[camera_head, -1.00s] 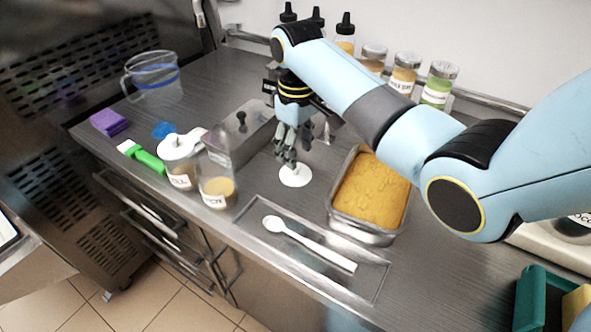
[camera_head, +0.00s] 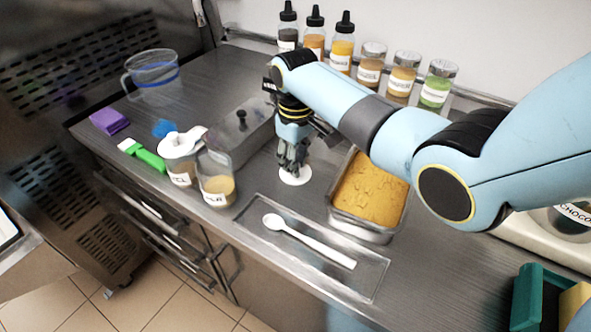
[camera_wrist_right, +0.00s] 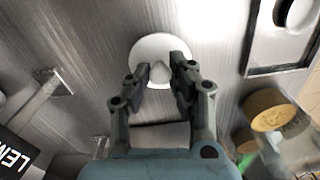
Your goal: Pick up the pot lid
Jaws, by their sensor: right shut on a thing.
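The pot lid (camera_head: 296,178) is a small white disc at the middle of the counter, between the labelled jars and the pan of yellow food. It also shows in the right wrist view (camera_wrist_right: 150,45), with its pale knob between the fingers. My right gripper (camera_head: 292,166) points down from above and is shut on the lid's knob. The fingers show close around the knob in the right wrist view (camera_wrist_right: 160,75). The lid looks at or near counter level; I cannot tell whether it is clear of the surface. My left gripper is not in view.
A metal pan of yellow food (camera_head: 372,190) stands close to the right. A shallow tray (camera_head: 262,216) with a white spoon (camera_head: 310,242) lies in front. Jars (camera_head: 215,180) and a steel box (camera_head: 240,135) stand left. Bottles (camera_head: 342,45) line the back wall.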

